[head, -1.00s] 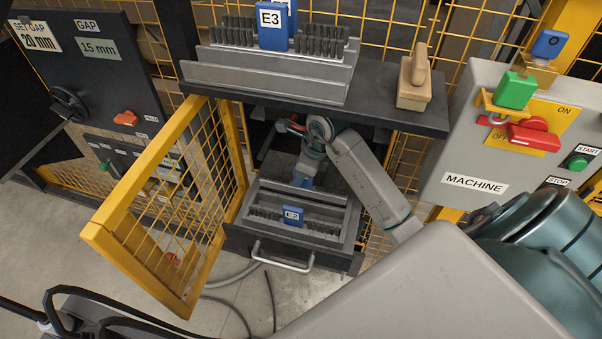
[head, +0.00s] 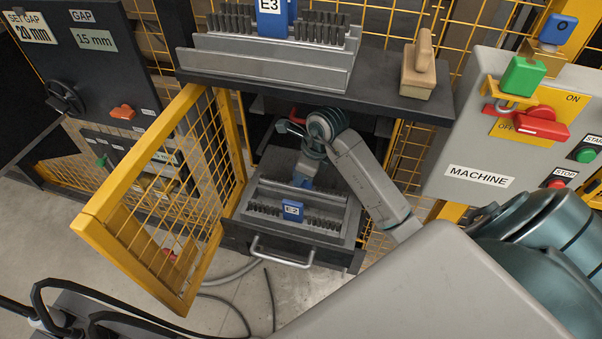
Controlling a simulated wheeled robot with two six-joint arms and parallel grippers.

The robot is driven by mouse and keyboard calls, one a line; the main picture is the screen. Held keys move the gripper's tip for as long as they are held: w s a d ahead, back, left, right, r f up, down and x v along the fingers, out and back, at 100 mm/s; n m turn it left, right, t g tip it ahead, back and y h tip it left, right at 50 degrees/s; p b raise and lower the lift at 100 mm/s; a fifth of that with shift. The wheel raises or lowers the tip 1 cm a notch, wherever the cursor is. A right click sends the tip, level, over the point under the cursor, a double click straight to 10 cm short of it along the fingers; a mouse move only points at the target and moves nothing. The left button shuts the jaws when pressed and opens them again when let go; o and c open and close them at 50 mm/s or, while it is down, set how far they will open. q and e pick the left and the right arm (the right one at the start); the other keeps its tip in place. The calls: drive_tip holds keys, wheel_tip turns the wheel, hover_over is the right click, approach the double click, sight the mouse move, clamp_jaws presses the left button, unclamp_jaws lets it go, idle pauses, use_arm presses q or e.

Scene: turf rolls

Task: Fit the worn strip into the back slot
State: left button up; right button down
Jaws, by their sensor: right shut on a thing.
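My right gripper (head: 308,172) reaches down through the open guard door into the pulled-out drawer (head: 283,243). It is shut on a small blue piece (head: 303,183) at the drawer's back slot, apparently the worn strip's handle. The gripper and wrist hide most of this strip, and I cannot tell whether it is seated in the slot. In front of it, a strip with dark bristles and a blue E2 block (head: 292,210) lies in the tray's front slot. My left gripper is not in view.
A grey holder (head: 270,63) with a blue E3 block (head: 270,15) and a wooden-handled block (head: 420,68) stand on the dark shelf above. The yellow mesh door (head: 160,195) stands open at left. The machine control box (head: 465,145) is at right.

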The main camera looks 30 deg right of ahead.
drive_tip(key=shift+f+b, duration=1.1)
drive_tip(key=shift+f, duration=0.2)
drive_tip(key=c, duration=1.2)
unclamp_jaws()
drive_tip(key=shift+r, duration=0.1)
drive_tip(key=p+v, duration=0.7)
drive_tip(key=v, duration=0.4)
